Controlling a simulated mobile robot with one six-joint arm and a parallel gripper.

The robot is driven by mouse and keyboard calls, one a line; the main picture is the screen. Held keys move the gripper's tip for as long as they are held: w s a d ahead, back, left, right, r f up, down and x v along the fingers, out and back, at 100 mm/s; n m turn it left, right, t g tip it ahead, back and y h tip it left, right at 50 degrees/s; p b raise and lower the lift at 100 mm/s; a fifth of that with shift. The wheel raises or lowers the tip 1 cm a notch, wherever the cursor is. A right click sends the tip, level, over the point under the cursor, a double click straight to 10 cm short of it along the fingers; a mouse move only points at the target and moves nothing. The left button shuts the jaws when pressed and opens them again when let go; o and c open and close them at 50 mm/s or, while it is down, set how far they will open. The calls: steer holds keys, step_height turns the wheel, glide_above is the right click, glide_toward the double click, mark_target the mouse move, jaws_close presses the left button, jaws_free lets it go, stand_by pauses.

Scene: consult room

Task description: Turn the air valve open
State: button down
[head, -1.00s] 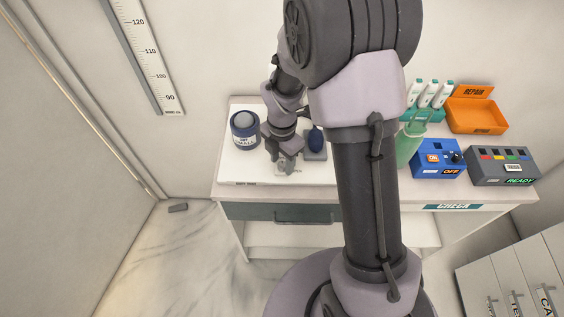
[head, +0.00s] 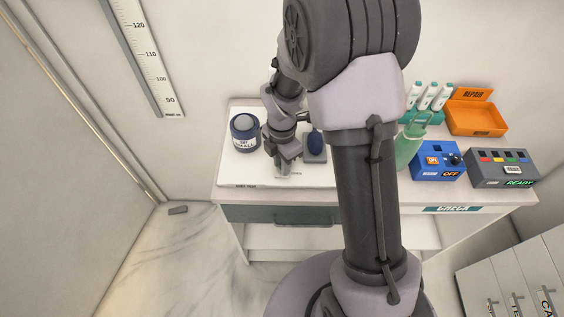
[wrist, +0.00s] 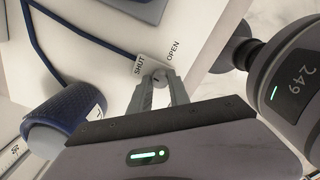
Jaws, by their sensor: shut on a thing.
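The air valve (wrist: 160,77) shows in the wrist view as a small light knob beside a white plate printed SHUT and OPEN (wrist: 157,58). My gripper (wrist: 159,82) is shut on the knob, with a fingertip on each side. The fingers cover part of the knob, and I cannot tell which word its mark points to. In the head view my gripper (head: 284,171) is low over the white board (head: 240,171) on the desk, and it hides the valve.
A dark blue cuff roll (head: 244,136) stands left of my gripper. A blue bulb (head: 316,141) sits on a grey holder to the right. A green bottle (head: 408,145), a blue switch box (head: 438,162) and an orange REPAIR bin (head: 476,119) stand farther right.

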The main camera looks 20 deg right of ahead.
steer(key=m, duration=1.2)
steer(key=shift+b, duration=0.4)
steer(key=shift+m+b, duration=0.3)
steer(key=shift+m, duration=1.8)
steer(key=c, duration=1.2)
jaws_free()
steer(key=shift+c, duration=0.2)
